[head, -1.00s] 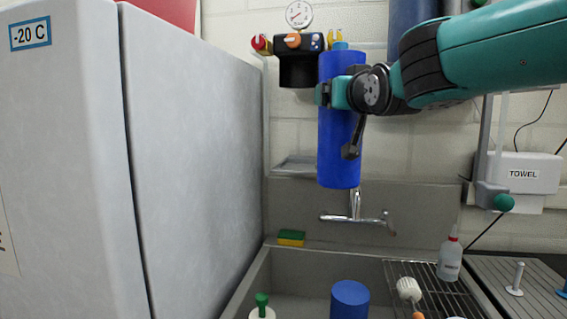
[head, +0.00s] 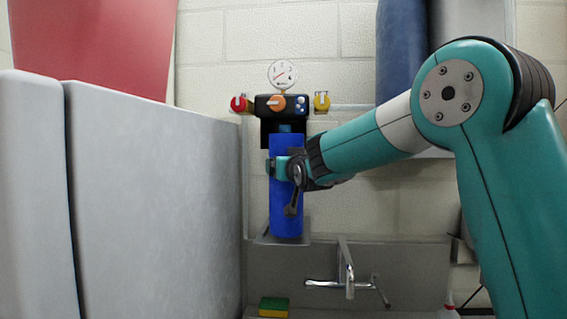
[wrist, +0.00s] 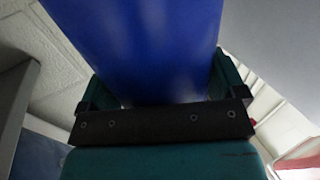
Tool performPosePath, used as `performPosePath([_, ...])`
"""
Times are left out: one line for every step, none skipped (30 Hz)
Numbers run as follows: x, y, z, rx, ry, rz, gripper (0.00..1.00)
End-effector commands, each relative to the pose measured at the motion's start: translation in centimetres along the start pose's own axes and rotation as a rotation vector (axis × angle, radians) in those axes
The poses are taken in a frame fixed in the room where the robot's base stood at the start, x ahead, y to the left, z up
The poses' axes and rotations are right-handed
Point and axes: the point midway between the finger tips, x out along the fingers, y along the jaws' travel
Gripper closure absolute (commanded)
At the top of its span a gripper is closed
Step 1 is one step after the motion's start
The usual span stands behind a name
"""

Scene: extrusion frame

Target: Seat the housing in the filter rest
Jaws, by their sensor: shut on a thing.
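The blue housing (head: 286,205) is an upright cylinder with a narrower teal-blue neck on top. My gripper (head: 278,169) is shut around its upper half. In the wrist view the housing (wrist: 145,40) fills the space between the fingers of my gripper (wrist: 158,88). The neck overlaps the lower part of the black filter head (head: 270,105) on the wall. A grey ledge (head: 262,241), which looks like the filter rest, shows at the housing's lower end. I cannot tell whether the housing touches the ledge or the head.
A grey freezer (head: 160,200) stands close on the left, with a red box (head: 110,45) above it. A tap (head: 345,275) sticks out below right, and a yellow-green sponge (head: 273,306) lies below. Red (head: 239,103) and yellow (head: 321,101) valves flank the head under a gauge (head: 282,74).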

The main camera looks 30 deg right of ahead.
Motion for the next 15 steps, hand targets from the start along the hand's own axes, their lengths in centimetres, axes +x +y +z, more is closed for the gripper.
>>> performPosePath([0.2,0.0,-0.3,0.0,0.005,0.0,0.93])
performPosePath([0.4,0.1,-0.3,0.0,0.004,0.001,0.93])
performPosePath([0.7,0.1,-0.3,0.0,0.004,0.001,0.93])
performPosePath([1.0,0.1,-0.3,0.0,0.004,0.001,0.93])
performPosePath([1.3,0.1,-0.4,0.0,0.004,0.001,0.93])
performPosePath([1.8,0.1,-0.4,0.0,0.004,0.001,0.93])
performPosePath([2.1,0.1,-0.5,0.0,0.004,0.001,0.93])
performPosePath([2.5,0.1,-0.4,0.0,0.004,0.001,0.93])
performPosePath([2.9,0.1,-0.5,0.001,0.004,0.001,0.93])
performPosePath([3.2,0.1,-0.4,0.0,0.004,0.001,0.93])
performPosePath([3.5,0.1,-0.4,0.0,0.004,0.001,0.93])
performPosePath([3.8,0.1,-0.3,0.001,0.004,0.001,0.93])
performPosePath([3.6,0.1,0.1,0.0,0.002,0.001,0.93])
performPosePath([3.6,0.1,0.3,0.0,0.002,0.001,0.93])
performPosePath([3.6,0.1,0.6,0.0,0.002,0.001,0.93])
